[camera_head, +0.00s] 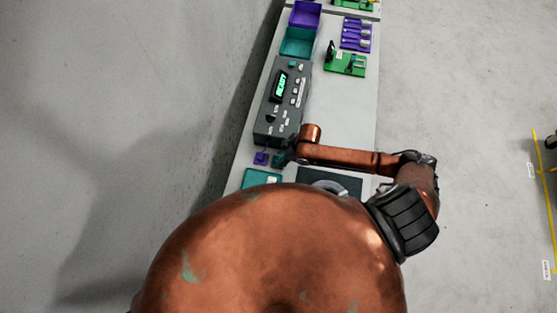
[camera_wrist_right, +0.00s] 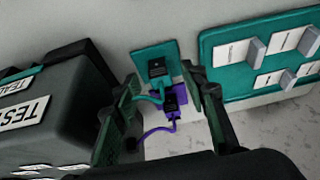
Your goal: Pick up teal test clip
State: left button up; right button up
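The teal test clip (camera_wrist_right: 157,69) has a black body on a teal square pad, with a teal lead below it, in the right wrist view. A purple clip (camera_wrist_right: 171,104) with a purple lead sits just nearer to the camera. My right gripper (camera_wrist_right: 163,84) is open, its fingers on either side of the two clips. No contact with the teal clip is visible. In the head view my right gripper (camera_head: 287,156) is small and dark, over the teal pad (camera_head: 277,161) and beside the purple pad (camera_head: 261,158). My left gripper is not in view.
A grey tester (camera_head: 283,100) with a lit display stands close by; it fills the wrist view's left. A teal switch panel (camera_wrist_right: 265,55) is at right. Purple (camera_head: 305,15) and teal (camera_head: 299,42) bins and a green fixture (camera_head: 345,64) stand farther along the bench.

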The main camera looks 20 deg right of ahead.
jog(key=shift+w+a+f, duration=0.15)
jog(key=shift+a+f, duration=0.05)
jog(key=shift+f, duration=0.3)
jog(key=shift+c, duration=0.7)
jog(key=c, duration=0.7)
jog(key=shift+r, duration=0.1)
